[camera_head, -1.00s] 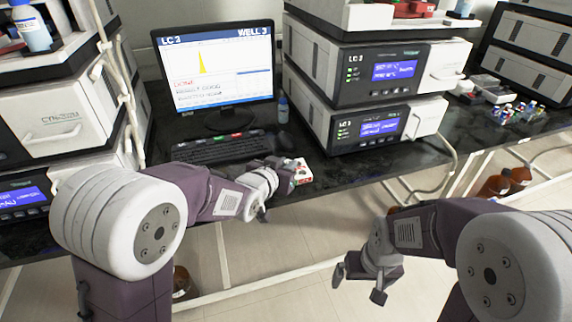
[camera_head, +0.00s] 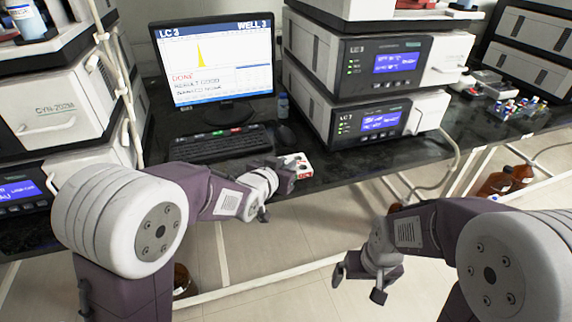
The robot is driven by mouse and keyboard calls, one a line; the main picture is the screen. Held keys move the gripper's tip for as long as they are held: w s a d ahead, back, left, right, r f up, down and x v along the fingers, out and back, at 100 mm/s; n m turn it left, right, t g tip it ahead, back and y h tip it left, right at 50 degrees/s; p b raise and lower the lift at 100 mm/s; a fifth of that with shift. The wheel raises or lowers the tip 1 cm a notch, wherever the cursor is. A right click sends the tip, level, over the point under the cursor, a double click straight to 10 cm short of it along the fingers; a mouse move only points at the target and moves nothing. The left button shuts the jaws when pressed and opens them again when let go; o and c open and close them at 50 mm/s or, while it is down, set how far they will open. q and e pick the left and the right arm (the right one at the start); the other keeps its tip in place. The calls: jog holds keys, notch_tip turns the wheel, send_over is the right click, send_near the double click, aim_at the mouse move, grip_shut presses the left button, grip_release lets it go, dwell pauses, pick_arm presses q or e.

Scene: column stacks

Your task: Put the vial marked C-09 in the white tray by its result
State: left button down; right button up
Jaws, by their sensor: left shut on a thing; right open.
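My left gripper (camera_head: 279,178) is over the bench's front edge, in front of the keyboard and mouse. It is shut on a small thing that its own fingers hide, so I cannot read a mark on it. A small white and red object (camera_head: 302,164) lies right beside its fingertips. My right gripper (camera_head: 360,282) is open and empty, low in front of the bench. The monitor (camera_head: 215,70) shows LC 3, WELL 3, a yellow peak, red text that looks like DONE and a result line too blurred to read. I cannot make out the C-09 mark anywhere.
Instrument stacks flank the monitor, left (camera_head: 60,110) and right (camera_head: 370,120). Colourful small vials (camera_head: 520,107) and a pale tray (camera_head: 495,88) are at the back right. Brown bottles (camera_head: 497,184) stand below.

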pick_arm(q)
jog(key=c, duration=1.2)
grip_release()
jog(key=shift+c, duration=0.2)
jog(key=p+v, duration=0.2)
jog(key=v, duration=0.7)
